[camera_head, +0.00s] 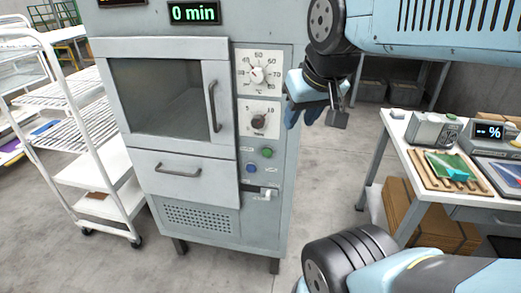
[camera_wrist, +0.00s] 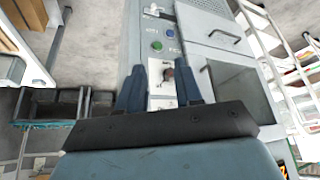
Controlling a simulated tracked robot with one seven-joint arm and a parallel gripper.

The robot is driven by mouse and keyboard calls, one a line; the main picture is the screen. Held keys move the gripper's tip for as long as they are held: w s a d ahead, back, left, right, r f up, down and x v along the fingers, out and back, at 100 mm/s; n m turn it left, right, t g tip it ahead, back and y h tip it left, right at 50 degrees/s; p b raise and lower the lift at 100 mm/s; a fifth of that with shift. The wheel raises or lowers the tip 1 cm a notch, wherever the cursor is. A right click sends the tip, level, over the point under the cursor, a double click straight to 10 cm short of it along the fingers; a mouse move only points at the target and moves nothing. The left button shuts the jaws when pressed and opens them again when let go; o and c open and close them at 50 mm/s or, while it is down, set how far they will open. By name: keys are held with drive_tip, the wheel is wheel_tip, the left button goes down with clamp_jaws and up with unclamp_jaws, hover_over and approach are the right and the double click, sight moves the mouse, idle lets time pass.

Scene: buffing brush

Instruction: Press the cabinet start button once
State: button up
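The grey cabinet (camera_head: 221,185) stands in the middle of the head view with its door and lower drawer shut. Its right-hand panel carries a green button (camera_head: 266,152) and a blue button (camera_head: 250,168); their labels are too small to read. Both also show in the wrist view, the green button (camera_wrist: 157,46) and the blue button (camera_wrist: 169,32), beyond my fingertips. My gripper (camera_head: 312,108) hangs just right of the panel, apart from the buttons. In the wrist view my gripper (camera_wrist: 161,72) has its fingers spread, with nothing held between them.
Above the buttons are a temperature dial (camera_head: 257,75) and a timer dial (camera_head: 259,122); a white switch (camera_head: 268,194) is below. The display (camera_head: 194,12) reads 0 min. A wire rack (camera_head: 75,135) stands left, a loaded workbench (camera_head: 402,130) right. Floor between cabinet and bench is clear.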

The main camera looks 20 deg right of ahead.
clamp_jaws()
idle(1.2)
